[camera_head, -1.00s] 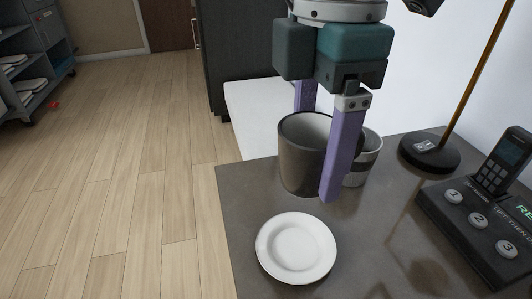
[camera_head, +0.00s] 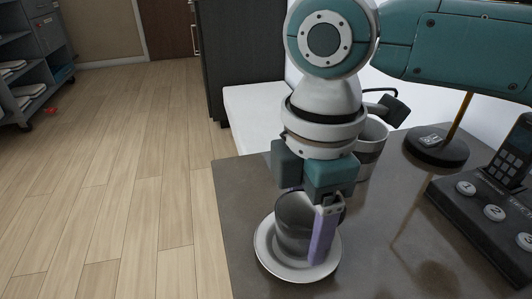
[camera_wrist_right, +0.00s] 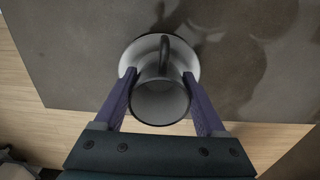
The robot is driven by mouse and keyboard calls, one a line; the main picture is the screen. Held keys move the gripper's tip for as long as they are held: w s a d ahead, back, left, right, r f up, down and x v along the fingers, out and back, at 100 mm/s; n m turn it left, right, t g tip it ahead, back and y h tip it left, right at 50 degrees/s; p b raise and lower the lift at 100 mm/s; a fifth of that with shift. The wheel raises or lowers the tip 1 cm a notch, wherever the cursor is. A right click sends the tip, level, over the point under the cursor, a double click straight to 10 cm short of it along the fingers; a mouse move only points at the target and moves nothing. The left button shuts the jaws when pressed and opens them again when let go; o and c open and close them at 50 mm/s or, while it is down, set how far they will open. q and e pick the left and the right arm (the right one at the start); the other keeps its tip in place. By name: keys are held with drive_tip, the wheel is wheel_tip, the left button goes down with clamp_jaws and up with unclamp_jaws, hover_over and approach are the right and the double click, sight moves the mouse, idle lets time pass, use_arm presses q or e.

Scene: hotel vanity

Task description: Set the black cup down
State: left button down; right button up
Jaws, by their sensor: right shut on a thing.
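The black cup (camera_head: 292,238) is upright over the white saucer (camera_head: 262,258) near the front edge of the dark tabletop. My right gripper (camera_head: 307,232) reaches down from above, with its purple fingers on either side of the cup, and is shut on it. In the right wrist view the cup (camera_wrist_right: 160,103) sits between the two fingers (camera_wrist_right: 160,76), its handle pointing toward the saucer's far rim (camera_wrist_right: 132,56). I cannot tell whether the cup's base touches the saucer. My left gripper is not in view.
A grey and white mug (camera_head: 371,150) stands behind my right gripper. A lamp base (camera_head: 436,147) and a black phone unit (camera_head: 480,205) stand to the right. Bare tabletop (camera_head: 390,255) lies right of the saucer. The table's left edge is close to the saucer.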

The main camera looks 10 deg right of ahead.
drive_tip(key=o, duration=1.2)
drive_tip(key=shift+f, duration=0.15)
wheel_tip(320, 180, up, 12)
drive_tip(key=p, duration=0.4)
drive_tip(key=s+a+f+m+t+y, duration=0.2)
drive_tip(key=s+a+f+m+y, duration=0.25)
drive_tip(key=s+a, duration=0.25)
drive_tip(key=s+d+m, duration=0.1)
drive_tip(key=m, duration=0.1)
drive_tip(key=s+d+f+m, duration=0.1)
drive_tip(key=s+d+f+m+t, duration=0.1)
drive_tip(key=m, duration=0.1)
drive_tip(key=shift+s+d+f+m+h, duration=0.1)
drive_tip(key=shift+d+f+m+h, duration=0.05)
drive_tip(key=shift+d+m+h, duration=0.25)
drive_tip(key=s+d+m+h, duration=0.1)
drive_tip(key=s+d+m, duration=0.1)
drive_tip(key=d, duration=0.1)
drive_tip(key=s+d+f+m+h, duration=0.1)
drive_tip(key=s+d+m, duration=0.1)
drive_tip(key=d, duration=0.2)
drive_tip(key=s+d+m+h, duration=0.1)
drive_tip(key=s+d+m, duration=0.1)
drive_tip(key=d, duration=0.1)
drive_tip(key=shift+s+d+f+t+h, duration=0.1)
drive_tip(key=shift+d+f+t+h, duration=0.05)
drive_tip(key=shift+d+t+h, duration=0.15)
